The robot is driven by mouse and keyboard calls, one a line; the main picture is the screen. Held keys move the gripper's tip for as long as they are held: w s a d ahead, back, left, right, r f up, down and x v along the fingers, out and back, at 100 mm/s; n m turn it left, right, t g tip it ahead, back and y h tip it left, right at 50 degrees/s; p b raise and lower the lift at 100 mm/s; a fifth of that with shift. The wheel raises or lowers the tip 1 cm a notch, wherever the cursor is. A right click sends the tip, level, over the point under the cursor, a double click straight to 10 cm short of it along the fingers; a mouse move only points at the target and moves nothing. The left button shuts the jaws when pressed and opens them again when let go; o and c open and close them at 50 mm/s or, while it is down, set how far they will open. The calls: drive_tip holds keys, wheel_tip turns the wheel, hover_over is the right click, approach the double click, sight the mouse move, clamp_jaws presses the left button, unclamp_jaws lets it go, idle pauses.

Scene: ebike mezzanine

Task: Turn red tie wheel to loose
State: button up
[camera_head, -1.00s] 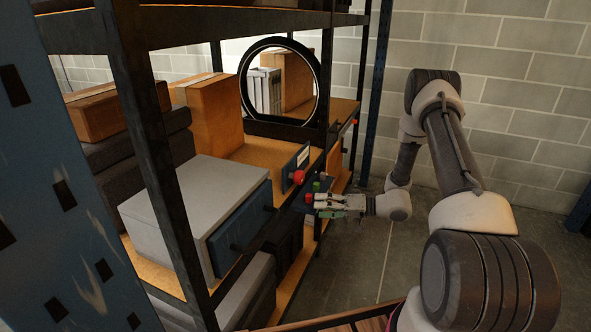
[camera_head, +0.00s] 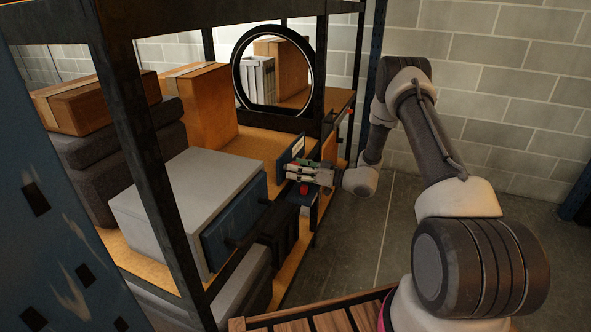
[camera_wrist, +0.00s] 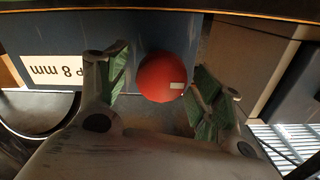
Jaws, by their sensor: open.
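The red tie wheel (camera_wrist: 168,77) is a round red knob with a small white mark, on a blue panel (camera_wrist: 150,35). In the wrist view it lies between the two fingers of my gripper (camera_wrist: 160,72). The fingers are spread, with green pads, and the right pad is closer to the wheel than the left. I cannot tell whether it touches. In the head view my gripper (camera_head: 306,171) is at the front of the blue panel (camera_head: 291,150) and hides the wheel there.
Another red knob (camera_head: 304,188) shows just below my gripper. A grey box (camera_head: 185,190), cardboard boxes (camera_head: 199,105) and a wheel rim (camera_head: 237,75) are on the rack. The floor (camera_head: 400,220) to the right is clear.

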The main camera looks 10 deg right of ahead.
drive_tip(key=shift+w+a, duration=0.2)
drive_tip(key=shift+a, duration=0.15)
drive_tip(key=c, duration=1)
drive_tip(key=shift+c, duration=0.2)
